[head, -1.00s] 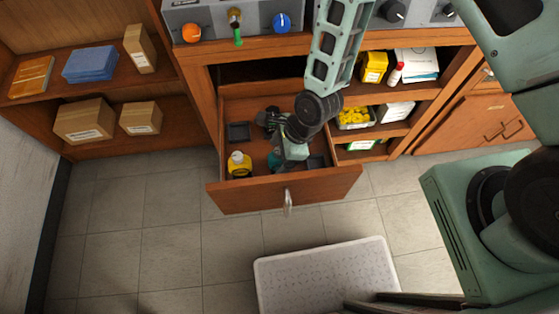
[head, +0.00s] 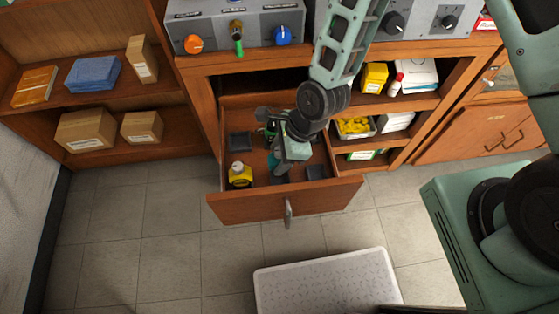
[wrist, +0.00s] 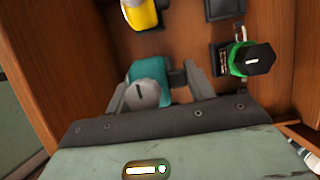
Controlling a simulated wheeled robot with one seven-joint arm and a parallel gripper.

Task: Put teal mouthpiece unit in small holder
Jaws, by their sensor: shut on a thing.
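The teal mouthpiece unit (wrist: 147,80), a teal block with a round grey top, sits between the fingers of my gripper (wrist: 157,88) in the wrist view. The fingers are shut on it. In the head view my gripper (head: 280,165) points down into the open drawer, and the teal unit is mostly hidden behind it. Dark square holders lie on the drawer floor: one at the back left (head: 239,141) and one at the front right (head: 317,172). I cannot tell which is the small holder. A dark piece (wrist: 178,78) shows beside the teal unit.
The drawer (head: 255,205) has wooden walls close around my gripper. A yellow unit (head: 240,175) stands at its front left. A green unit with a black top (wrist: 248,58) stands beside a dark holder. A white platform (head: 325,280) lies on the floor in front.

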